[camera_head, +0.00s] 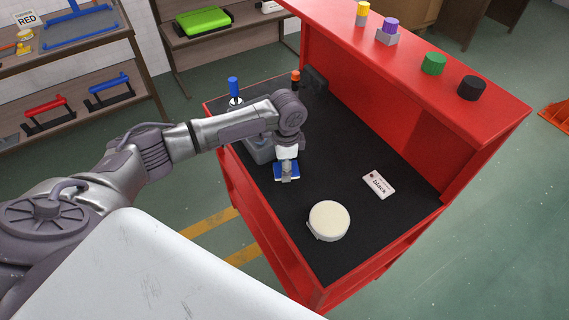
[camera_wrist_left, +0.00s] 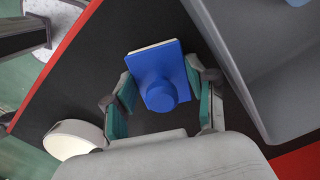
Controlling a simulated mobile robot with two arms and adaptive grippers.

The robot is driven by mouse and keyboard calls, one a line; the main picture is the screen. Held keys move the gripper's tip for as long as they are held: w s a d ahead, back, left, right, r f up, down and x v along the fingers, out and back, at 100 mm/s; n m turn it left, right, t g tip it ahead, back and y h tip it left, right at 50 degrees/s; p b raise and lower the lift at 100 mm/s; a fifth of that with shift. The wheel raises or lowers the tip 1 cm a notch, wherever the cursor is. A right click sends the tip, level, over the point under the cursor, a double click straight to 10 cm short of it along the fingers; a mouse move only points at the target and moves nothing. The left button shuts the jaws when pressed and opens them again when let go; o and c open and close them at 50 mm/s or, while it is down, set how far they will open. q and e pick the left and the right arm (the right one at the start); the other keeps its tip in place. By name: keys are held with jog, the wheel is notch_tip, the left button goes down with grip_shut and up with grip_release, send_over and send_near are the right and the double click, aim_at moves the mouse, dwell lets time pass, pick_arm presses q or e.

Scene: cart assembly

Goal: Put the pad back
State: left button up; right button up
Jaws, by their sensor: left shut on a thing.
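The blue pad (camera_wrist_left: 156,68) is a flat blue plate with a round blue knob and a pale layer at its far edge. In the left wrist view it lies between the two teal-padded fingers of my left gripper (camera_wrist_left: 165,97), which is shut on it. In the head view my left gripper (camera_head: 287,160) points down over the black top of the red cart (camera_head: 345,262), with the blue pad (camera_head: 280,172) at its tips. I cannot tell whether the pad touches the cart top. My right gripper is not in view.
A grey bin (camera_wrist_left: 265,55) stands close beside the pad. A cream round object (camera_head: 329,221) and a card reading "black" (camera_head: 379,184) lie on the cart top. The red upper ledge (camera_head: 405,45) carries several coloured pieces. Blue-topped (camera_head: 233,88) and orange-topped (camera_head: 295,77) items stand behind my arm.

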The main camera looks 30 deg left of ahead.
pick_arm(q)
jog(key=shift+f, duration=0.15)
jog(key=o, duration=0.8)
jog(key=r+b, duration=0.1)
jog(key=r, duration=1.1)
jog(key=shift+d+r, duration=0.15)
jog(key=shift+d, duration=0.05)
